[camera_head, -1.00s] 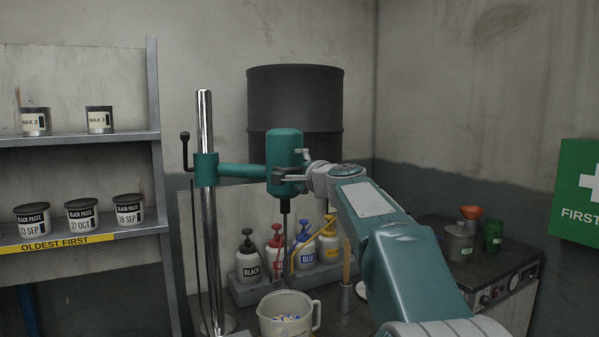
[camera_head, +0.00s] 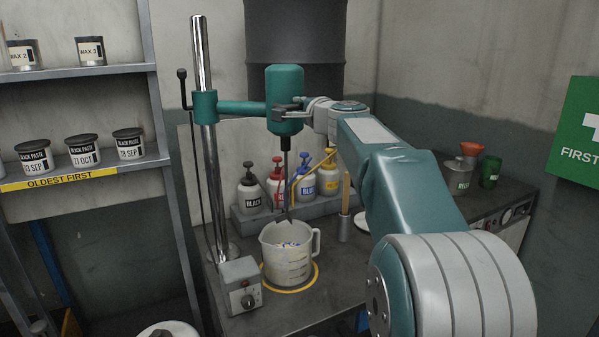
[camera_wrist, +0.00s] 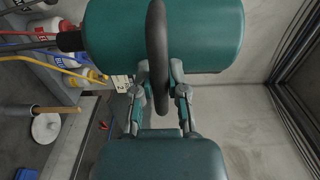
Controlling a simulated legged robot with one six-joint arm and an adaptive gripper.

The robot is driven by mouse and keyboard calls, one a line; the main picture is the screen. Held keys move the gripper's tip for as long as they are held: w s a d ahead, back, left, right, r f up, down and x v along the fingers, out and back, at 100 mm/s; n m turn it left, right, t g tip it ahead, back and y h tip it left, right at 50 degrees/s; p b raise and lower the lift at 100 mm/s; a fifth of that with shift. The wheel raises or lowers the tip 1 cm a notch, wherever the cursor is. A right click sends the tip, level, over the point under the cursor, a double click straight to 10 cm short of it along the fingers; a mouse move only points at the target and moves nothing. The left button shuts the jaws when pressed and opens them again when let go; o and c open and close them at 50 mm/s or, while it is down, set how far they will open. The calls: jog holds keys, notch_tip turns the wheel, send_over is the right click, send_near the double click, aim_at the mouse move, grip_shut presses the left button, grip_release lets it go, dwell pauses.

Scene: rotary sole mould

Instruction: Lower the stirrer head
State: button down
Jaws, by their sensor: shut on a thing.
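The teal stirrer head (camera_head: 285,88) hangs on a horizontal arm (camera_head: 241,108) from a clamp (camera_head: 205,106) high on an upright chrome column (camera_head: 207,150). My gripper (camera_head: 283,111) is at the front of the head. In the wrist view my gripper (camera_wrist: 160,88) has its fingers either side of a dark handle (camera_wrist: 157,50) in front of the teal head (camera_wrist: 205,35). A black-knobbed lever (camera_head: 183,88) stands beside the clamp.
The jug stands in a yellow ring (camera_head: 309,284) on the bench, beside a grey control box (camera_head: 241,287). Several pump bottles (camera_head: 250,191) stand behind. A wooden-handled tool in a metal pot (camera_head: 345,210) is right of the jug. Shelves with tubs (camera_head: 82,150) are left.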

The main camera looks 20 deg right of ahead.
notch_tip(320, 180, down, 20)
jog(key=shift+r, duration=0.15)
dwell(2.8)
jog(key=shift+f, duration=0.4)
jog(key=shift+c, duration=2.4)
grip_release()
jog(key=shift+o, duration=0.9)
jog(key=shift+w+f, duration=0.1)
